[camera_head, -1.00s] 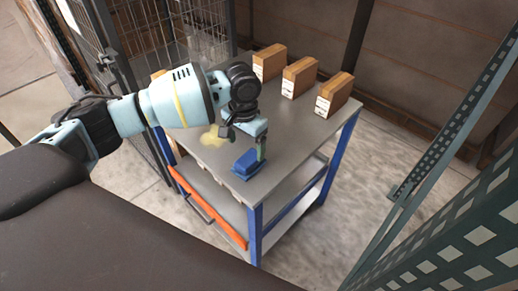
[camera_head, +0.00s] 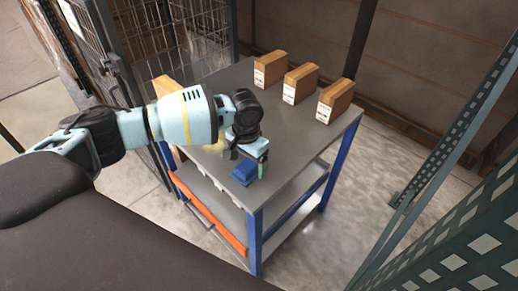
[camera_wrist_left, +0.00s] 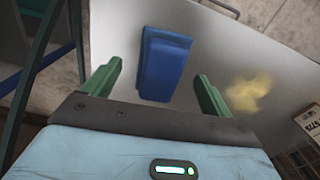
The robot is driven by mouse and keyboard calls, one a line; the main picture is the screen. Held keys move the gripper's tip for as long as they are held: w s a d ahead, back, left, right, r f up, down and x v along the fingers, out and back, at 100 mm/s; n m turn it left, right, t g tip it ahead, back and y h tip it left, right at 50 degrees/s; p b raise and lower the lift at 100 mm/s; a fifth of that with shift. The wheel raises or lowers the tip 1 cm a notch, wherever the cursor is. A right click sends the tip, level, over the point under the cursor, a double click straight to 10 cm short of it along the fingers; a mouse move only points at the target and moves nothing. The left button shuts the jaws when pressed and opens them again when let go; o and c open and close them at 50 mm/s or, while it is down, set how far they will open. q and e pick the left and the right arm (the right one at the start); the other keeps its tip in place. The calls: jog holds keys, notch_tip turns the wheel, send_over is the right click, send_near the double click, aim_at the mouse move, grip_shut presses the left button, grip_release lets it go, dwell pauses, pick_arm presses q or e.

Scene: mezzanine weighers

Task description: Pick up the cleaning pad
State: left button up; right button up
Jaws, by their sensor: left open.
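The cleaning pad is a blue block (camera_head: 244,172) lying near the front corner of the grey table top (camera_head: 285,140). In the left wrist view the pad (camera_wrist_left: 163,65) shows a lighter blue edge and sits ahead of my fingers, between their lines. My left gripper (camera_head: 250,162) is open over the pad's far side, its green fingers apart. I cannot tell from these views whether a finger touches the pad. My right gripper is not in view.
A yellow patch (camera_wrist_left: 247,93) lies on the table beside the pad. Three brown boxes (camera_head: 300,83) stand along the table's back edge. A wire cage (camera_head: 190,40) is behind left, and a green perforated upright (camera_head: 440,150) stands at right. The table's right middle is clear.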

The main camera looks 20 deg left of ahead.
pick_arm(q)
notch_tip(320, 180, down, 2)
jog(key=shift+f, duration=0.1)
jog(key=c, duration=1.4)
